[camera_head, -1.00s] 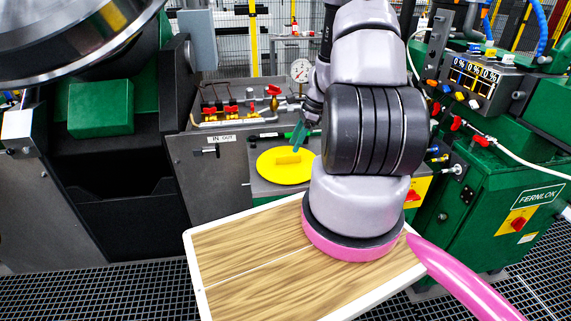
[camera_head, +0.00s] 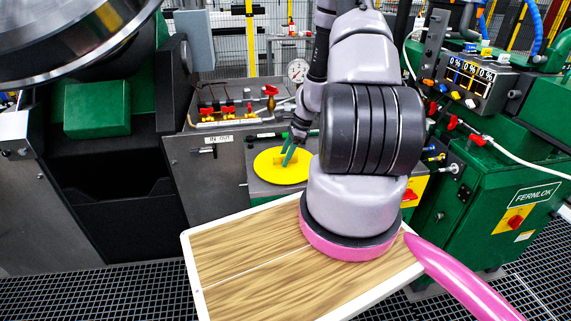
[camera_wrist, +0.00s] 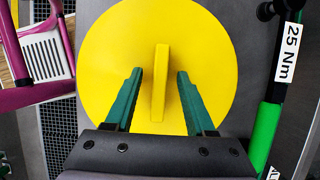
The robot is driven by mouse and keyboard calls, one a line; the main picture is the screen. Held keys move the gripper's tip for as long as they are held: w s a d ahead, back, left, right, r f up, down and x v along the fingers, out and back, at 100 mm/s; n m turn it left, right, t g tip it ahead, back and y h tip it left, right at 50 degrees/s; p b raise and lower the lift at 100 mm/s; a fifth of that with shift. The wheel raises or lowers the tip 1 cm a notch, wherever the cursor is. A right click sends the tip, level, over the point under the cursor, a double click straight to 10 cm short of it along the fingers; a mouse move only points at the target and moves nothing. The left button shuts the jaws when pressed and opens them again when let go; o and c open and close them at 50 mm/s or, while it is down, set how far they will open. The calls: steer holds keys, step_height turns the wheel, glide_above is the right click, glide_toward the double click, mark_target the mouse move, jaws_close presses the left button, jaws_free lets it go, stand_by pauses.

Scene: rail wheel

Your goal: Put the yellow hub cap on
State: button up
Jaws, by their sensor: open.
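The yellow hub cap (camera_head: 275,170) lies flat on a grey bench surface, a round disc with a raised bar handle (camera_wrist: 160,84) across its middle. My gripper (camera_head: 290,152) is over the cap, with its green fingers pointing down. In the wrist view my gripper (camera_wrist: 156,92) is open, with one finger on each side of the handle and a gap between each finger and the handle. Whether the fingertips are level with the handle, I cannot tell. A large metal wheel (camera_head: 75,75) shows in part at the upper left.
A green-handled torque wrench marked 25 Nm (camera_wrist: 270,115) lies right of the cap. A valve panel with red handles (camera_head: 225,108) and a pressure gauge (camera_head: 298,70) are behind. A green FERNLOK cabinet (camera_head: 475,215) stands at the right.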

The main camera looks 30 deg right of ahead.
jaws_close()
stand_by(1.4)
